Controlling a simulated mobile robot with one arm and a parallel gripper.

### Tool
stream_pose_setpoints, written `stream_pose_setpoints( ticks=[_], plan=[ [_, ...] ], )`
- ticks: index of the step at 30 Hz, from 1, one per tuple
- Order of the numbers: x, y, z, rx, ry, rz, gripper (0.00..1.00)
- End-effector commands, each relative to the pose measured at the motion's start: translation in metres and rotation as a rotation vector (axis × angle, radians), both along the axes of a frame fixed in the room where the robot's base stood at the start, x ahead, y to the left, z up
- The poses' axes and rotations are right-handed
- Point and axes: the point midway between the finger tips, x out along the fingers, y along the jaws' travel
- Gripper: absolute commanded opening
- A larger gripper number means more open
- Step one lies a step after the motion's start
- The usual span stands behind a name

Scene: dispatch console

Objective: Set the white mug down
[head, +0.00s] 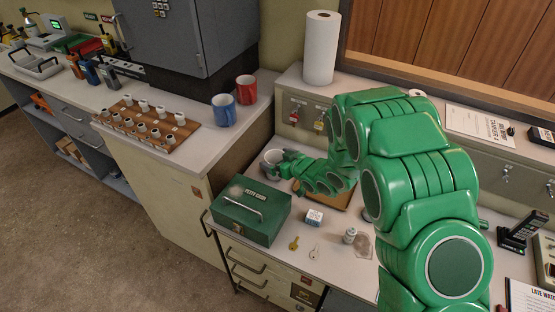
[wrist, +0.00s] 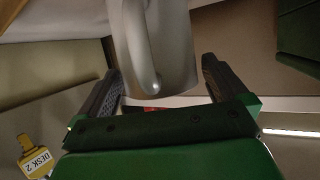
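The white mug (head: 272,158) is at the back of the lower desk, behind the green cash box, in the head view. In the wrist view the mug (wrist: 172,50) looks grey in shadow, with its handle facing the camera. My gripper (head: 284,162) reaches it from the right.
The green cash box (head: 250,210) stands just in front of the mug. A small box (head: 314,218), keys (head: 294,243) and a small jar (head: 349,235) lie to the right. Blue (head: 224,110) and red (head: 246,89) mugs stand on the higher counter. Tagged keys hang behind.

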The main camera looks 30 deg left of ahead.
Motion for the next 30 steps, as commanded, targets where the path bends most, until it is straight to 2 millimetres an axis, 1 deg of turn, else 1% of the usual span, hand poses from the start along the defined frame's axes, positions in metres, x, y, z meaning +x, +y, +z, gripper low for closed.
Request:
stream_pose_setpoints(
  ticks=[9, 11, 17, 30],
  plan=[
    [0.000, 0.000, 0.003, 0.000, 0.000, 0.000, 1.00],
    [-0.001, -0.004, 0.004, -0.001, 0.001, -0.001, 1.00],
    [-0.009, -0.025, 0.014, -0.002, -0.001, -0.001, 1.00],
    [-0.032, -0.081, 0.038, -0.003, 0.000, -0.002, 1.00]
  ],
)
